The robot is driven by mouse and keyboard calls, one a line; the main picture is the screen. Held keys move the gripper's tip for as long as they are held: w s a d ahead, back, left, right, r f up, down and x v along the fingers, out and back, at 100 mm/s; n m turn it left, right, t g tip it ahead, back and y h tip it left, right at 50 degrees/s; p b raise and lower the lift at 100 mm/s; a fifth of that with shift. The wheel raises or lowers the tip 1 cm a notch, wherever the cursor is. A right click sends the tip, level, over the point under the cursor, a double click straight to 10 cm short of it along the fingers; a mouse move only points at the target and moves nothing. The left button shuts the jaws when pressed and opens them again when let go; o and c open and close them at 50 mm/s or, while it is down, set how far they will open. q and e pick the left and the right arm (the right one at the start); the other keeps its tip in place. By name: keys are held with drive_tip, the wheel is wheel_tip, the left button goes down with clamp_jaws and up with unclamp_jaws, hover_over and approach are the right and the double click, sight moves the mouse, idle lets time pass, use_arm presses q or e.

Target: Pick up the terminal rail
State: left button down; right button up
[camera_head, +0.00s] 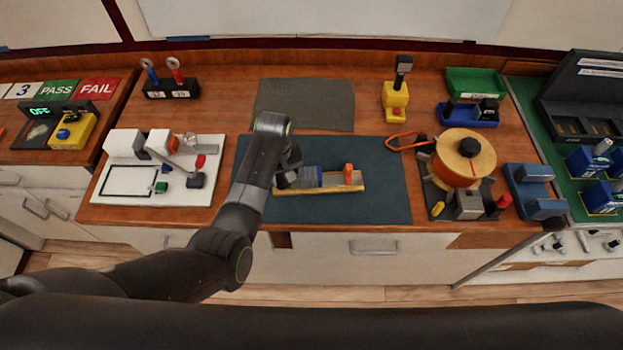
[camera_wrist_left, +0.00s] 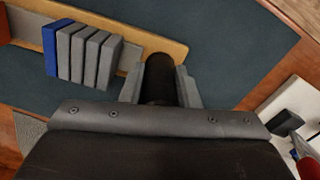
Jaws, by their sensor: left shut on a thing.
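The terminal rail (camera_head: 345,189) is a narrow tan strip on the dark blue-grey mat (camera_head: 385,205) in the head view. It carries several grey blocks (camera_wrist_left: 90,58), a blue block (camera_wrist_left: 50,50) and, at its right end, an orange piece (camera_head: 348,174). The rail also shows at the top of the left wrist view (camera_wrist_left: 125,27). My left gripper (camera_head: 287,180) is at the rail's left end. In the left wrist view its fingers (camera_wrist_left: 160,88) are closed around a dark round post at that end. I cannot tell whether the rail touches the mat. My right gripper is out of view.
A white board with small parts (camera_head: 125,190) lies left of the mat. An orange spool (camera_head: 457,172) on a dark base stands to the right. A grey mat (camera_head: 305,100) and a yellow device (camera_head: 396,97) are behind. The mat's right part is clear.

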use_arm(q)
drive_tip(key=shift+w+r, duration=0.1)
drive_tip(key=shift+r, duration=0.1)
drive_tip(key=shift+d+r, duration=0.1)
drive_tip(key=shift+r, duration=0.15)
wheel_tip(320, 180, up, 9)
drive_tip(key=shift+r+b, duration=0.15)
drive_tip(key=shift+b, duration=0.95)
drive_tip(key=shift+f+b, duration=0.55)
drive_tip(key=shift+f, duration=1.9)
drive_tip(key=shift+f+b, duration=0.8)
drive_tip(key=shift+f, duration=1.65)
drive_tip(key=shift+p, duration=0.4)
